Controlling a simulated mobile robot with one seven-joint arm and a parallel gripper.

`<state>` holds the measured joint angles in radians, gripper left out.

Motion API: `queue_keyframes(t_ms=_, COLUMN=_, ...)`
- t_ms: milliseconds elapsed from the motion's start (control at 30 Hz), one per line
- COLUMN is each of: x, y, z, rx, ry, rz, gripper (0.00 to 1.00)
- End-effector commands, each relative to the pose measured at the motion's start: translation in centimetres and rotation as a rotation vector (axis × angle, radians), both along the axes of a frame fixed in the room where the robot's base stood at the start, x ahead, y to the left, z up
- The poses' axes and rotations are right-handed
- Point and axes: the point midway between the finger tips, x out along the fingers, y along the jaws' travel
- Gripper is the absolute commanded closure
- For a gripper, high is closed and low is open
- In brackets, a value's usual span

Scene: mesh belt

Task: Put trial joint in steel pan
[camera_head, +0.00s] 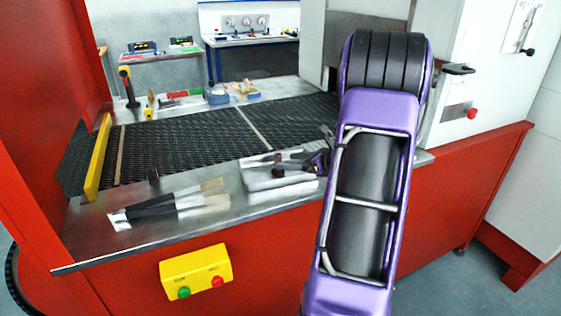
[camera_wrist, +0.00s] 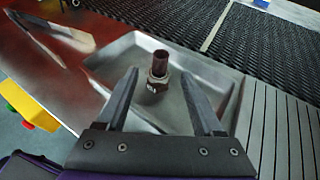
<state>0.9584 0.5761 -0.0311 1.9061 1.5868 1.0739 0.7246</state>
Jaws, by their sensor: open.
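The trial joint, a short dark red-brown tube with a metal nut at its lower end (camera_wrist: 159,66), stands roughly upright inside the steel pan (camera_wrist: 110,58) in the wrist view. My gripper (camera_wrist: 160,76) is open, with one dark finger on each side of the joint and visible gaps between. The joint looks free of the fingers; its exact contact with the pan floor is hard to tell.
A dark mesh belt (camera_head: 190,150) runs behind the pan. A yellow button box (camera_head: 196,272) is on the red front panel. Several small items (camera_head: 217,96) lie beyond the belt.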

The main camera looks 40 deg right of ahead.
Motion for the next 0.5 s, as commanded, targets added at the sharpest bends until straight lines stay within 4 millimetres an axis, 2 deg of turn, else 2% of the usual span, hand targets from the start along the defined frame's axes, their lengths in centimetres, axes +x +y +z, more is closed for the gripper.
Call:
queue_keyframes(t_ms=33, x=-1.1, y=-0.3, z=0.6, rx=0.000, ry=-0.001, rz=-0.002, gripper=0.32)
queue_keyframes(t_ms=200, x=-4.1, y=-1.0, z=1.8, rx=0.000, ry=-0.001, rz=-0.002, gripper=0.32)
queue_keyframes(t_ms=333, x=-5.5, y=-1.4, z=2.4, rx=-0.001, ry=0.000, rz=0.000, gripper=0.32)
queue_keyframes(t_ms=500, x=-6.3, y=-1.6, z=2.7, rx=0.000, ry=0.000, rz=0.001, gripper=0.32)
